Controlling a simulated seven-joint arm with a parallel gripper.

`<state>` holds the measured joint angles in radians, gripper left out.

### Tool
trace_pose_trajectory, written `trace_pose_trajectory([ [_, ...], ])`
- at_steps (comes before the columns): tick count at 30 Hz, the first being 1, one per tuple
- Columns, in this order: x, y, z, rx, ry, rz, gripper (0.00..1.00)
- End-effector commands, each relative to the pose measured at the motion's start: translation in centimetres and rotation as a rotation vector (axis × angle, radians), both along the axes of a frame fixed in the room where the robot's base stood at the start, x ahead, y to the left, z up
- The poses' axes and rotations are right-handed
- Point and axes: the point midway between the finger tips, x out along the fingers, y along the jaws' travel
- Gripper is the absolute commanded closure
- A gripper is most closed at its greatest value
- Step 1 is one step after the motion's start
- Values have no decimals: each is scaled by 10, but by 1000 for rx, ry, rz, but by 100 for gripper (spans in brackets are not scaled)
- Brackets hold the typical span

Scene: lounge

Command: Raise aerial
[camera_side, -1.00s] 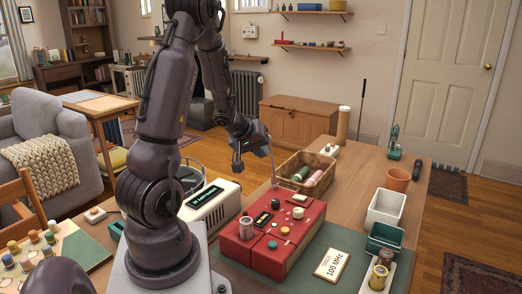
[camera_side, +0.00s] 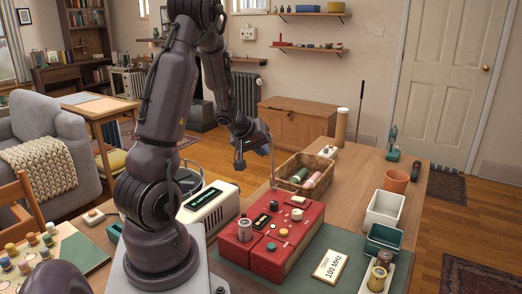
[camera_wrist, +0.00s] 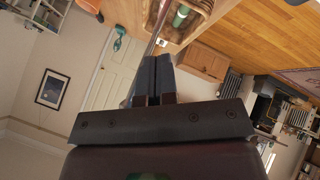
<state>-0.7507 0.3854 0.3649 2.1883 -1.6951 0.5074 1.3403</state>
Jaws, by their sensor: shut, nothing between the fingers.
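The red radio (camera_side: 285,240) sits on a green mat, with knobs and a small dark display (camera_side: 262,220) on its top. My gripper (camera_side: 239,165) is shut and empty, in the air to the left of the aerial's upper part. In the wrist view my fingers (camera_wrist: 152,65) are together. I cannot tell whether they touch the aerial.
A wicker basket (camera_side: 302,171) with rolls stands behind the radio. A cream box with a display (camera_side: 208,207) is at its left. A card reading 100 MHz (camera_side: 331,265) lies in front. White (camera_side: 384,207) and green (camera_side: 384,238) bins stand at the right.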

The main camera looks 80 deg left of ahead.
Motion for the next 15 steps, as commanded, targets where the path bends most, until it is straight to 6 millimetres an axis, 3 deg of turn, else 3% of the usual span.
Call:
trace_pose_trajectory([
  [11,-10,-8,-5,2,1,0,100],
  [15,-24,-4,-6,0,1,5,100],
])
